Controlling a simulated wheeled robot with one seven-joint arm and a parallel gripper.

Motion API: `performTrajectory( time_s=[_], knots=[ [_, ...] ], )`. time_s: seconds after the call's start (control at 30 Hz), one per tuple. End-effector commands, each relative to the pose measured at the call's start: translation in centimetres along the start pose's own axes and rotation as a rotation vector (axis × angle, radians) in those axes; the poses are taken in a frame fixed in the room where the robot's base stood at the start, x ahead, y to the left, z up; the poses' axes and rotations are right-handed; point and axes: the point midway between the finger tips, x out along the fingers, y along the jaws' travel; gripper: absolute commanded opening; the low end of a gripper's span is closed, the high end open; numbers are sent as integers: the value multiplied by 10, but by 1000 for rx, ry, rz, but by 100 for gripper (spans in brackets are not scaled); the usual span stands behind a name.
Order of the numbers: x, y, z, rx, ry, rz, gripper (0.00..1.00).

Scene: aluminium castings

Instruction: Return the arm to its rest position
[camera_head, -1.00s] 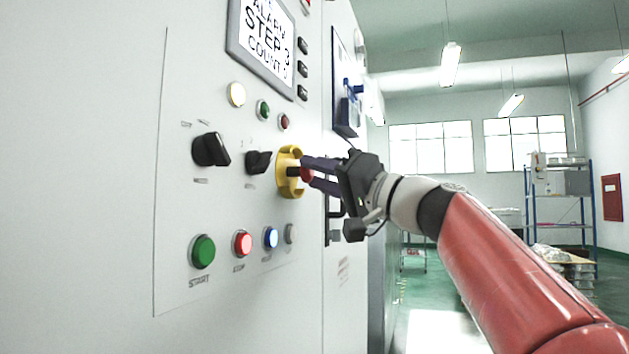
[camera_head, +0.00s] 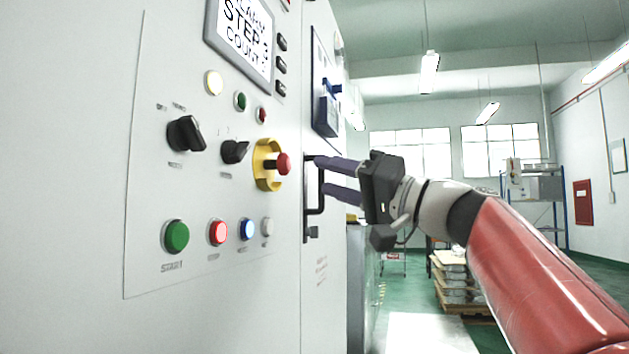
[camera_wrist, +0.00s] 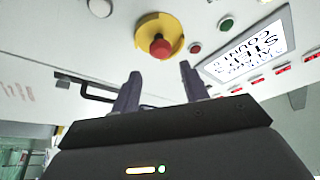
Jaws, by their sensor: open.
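My gripper (camera_head: 343,178) is open and empty in the head view, a little to the right of the red emergency-stop button (camera_head: 284,164) with its yellow collar (camera_head: 265,165). The fingers point left towards the panel, in front of the black door handle (camera_head: 321,190). In the wrist view, the two fingers of my gripper (camera_wrist: 158,88) are spread apart, with the red button (camera_wrist: 160,46) and yellow collar (camera_wrist: 149,26) beyond the gap between them. Nothing is between the fingers.
The white control panel (camera_head: 150,110) fills the left, with a display (camera_head: 243,38), black rotary knobs (camera_head: 186,134) and a green START button (camera_head: 176,236). A pallet of stacked castings (camera_head: 456,285) and a shelf (camera_head: 536,190) stand behind my arm.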

Motion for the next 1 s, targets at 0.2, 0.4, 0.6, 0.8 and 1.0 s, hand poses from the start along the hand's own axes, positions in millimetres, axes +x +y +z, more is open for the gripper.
performTrajectory(
  time_s=[0.2,0.4,0.6,0.8,1.0],
  knots=[
    [-8,0,0,1,1,0,45],
    [-7,0,0,1,0,0,45],
    [-7,0,1,2,-3,4,45],
    [-17,29,52,51,-99,181,45],
    [-75,89,174,105,-318,566,45]
  ],
)
